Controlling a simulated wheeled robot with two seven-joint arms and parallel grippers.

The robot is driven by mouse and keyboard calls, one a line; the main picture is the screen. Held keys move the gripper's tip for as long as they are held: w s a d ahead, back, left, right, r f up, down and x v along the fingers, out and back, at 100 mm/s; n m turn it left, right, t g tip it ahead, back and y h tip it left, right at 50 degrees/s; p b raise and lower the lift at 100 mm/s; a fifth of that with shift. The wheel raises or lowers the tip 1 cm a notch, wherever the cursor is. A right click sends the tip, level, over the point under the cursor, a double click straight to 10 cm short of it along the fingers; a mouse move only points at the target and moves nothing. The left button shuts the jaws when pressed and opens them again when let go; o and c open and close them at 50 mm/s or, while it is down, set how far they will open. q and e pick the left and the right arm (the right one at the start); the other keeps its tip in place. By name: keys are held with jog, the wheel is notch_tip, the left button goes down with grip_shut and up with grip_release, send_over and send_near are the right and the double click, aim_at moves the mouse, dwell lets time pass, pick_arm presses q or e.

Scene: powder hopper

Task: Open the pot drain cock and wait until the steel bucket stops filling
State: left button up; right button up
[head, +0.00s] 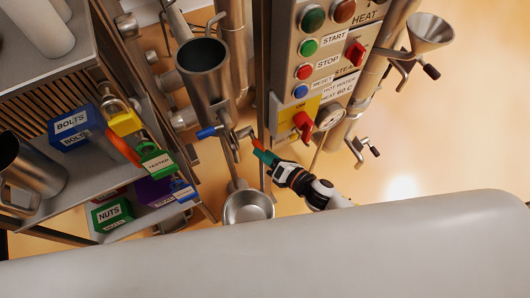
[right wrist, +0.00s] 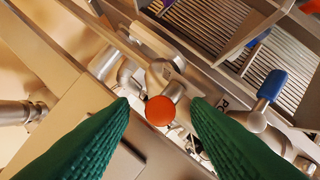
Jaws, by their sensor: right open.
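The steel pot (head: 203,70) is a tall open cylinder in the head view. Below it are a blue-handled cock (head: 209,131) and an orange handle (head: 255,141); I cannot tell for certain which is the pot drain cock. The steel bucket (head: 248,208) is below them, its inside looking empty or too dim to judge. My right gripper (head: 265,157) has green fingers and is close to the orange handle. In the right wrist view the orange handle's round end (right wrist: 160,110) lies between the open fingertips (right wrist: 160,102), with gaps on both sides. The blue handle (right wrist: 271,85) is to the right.
A control panel (head: 283,73) with buttons and red switches stands right of the pot. Shelves at left hold a blue bolts box (head: 72,127), a green nuts box (head: 112,213) and padlocks.

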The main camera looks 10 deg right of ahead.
jog(key=shift+w+a+f, duration=0.15)
jog(key=shift+w+a, duration=0.1)
jog(key=shift+w, duration=0.1)
jog(key=shift+c, duration=0.3)
grip_shut()
jog(key=r+g+p, duration=0.1)
jog(key=p, duration=0.4)
jog(key=r+g+h+p, duration=0.1)
jog(key=p, duration=0.4)
jog(key=r+g+p, duration=0.1)
jog(key=r+p, duration=0.1)
jog(key=p, duration=0.3)
jog(key=shift+w+a+m+h, duration=0.25)
jog(key=shift+m+h, duration=0.05)
jog(key=shift+m, duration=0.1)
jog(key=shift+w+f+p, duration=0.1)
jog(key=shift+f+p, duration=0.15)
jog(key=shift+p, duration=0.15)
jog(key=shift+o, duration=0.3)
grip_release()
jog(key=shift+d, duration=0.1)
